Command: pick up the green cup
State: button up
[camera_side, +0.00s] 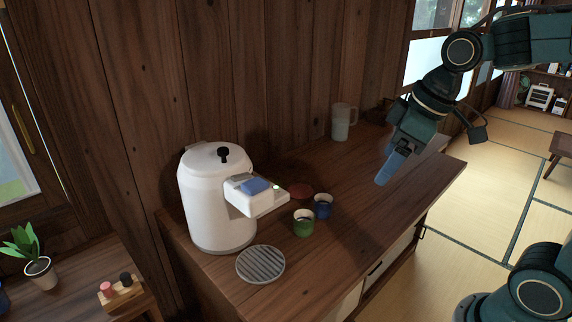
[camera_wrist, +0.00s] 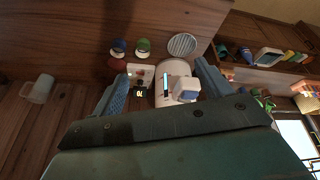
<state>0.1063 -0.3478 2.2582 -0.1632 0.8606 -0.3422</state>
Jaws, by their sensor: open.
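The green cup (camera_side: 302,226) stands upright on the wooden counter, in front of the white dispenser's spout and close to a dark blue cup (camera_side: 323,209). In the wrist view the green cup (camera_wrist: 143,47) is near the top, beyond the fingertips, with the blue cup (camera_wrist: 118,50) to its left. My gripper (camera_side: 388,168) is open with nothing between its fingers. It hangs above the counter, to the right of the cups and apart from them. In the wrist view my gripper (camera_wrist: 160,75) shows as two blue fingers spread wide.
The white dispenser (camera_side: 205,200) stands left of the cups. A round grey grate (camera_side: 260,265) lies in front of it, and a dark red round item (camera_side: 300,191) lies behind the cups. A clear pitcher (camera_side: 342,124) stands at the back by the wall. The counter's right part is clear.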

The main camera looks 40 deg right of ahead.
jog(key=w+d+f+n+g+y, duration=0.1)
jog(key=w+d+f+n, duration=0.2)
jog(key=w+f, duration=0.6)
jog(key=w+d+f+n+g+y, duration=0.1)
jog(key=w+d+f+n, duration=0.3)
jog(key=w+f, duration=0.5)
jog(key=w+n+y, duration=0.1)
jog(key=w+n, duration=0.1)
jog(key=w, duration=0.1)
jog(key=shift+w+n+g+y, duration=0.15)
jog(key=shift+n+g+y, duration=0.15)
jog(key=shift+g, duration=0.1)
jog(key=shift+d, duration=0.1)
send_near(297, 232)
jog(key=shift+w+f, duration=0.55)
jog(key=shift+f, duration=0.35)
jog(key=shift+f, duration=0.1)
jog(key=shift+x, duration=2.5)
jog(key=shift+s, duration=0.1)
jog(key=shift+c, duration=0.5)
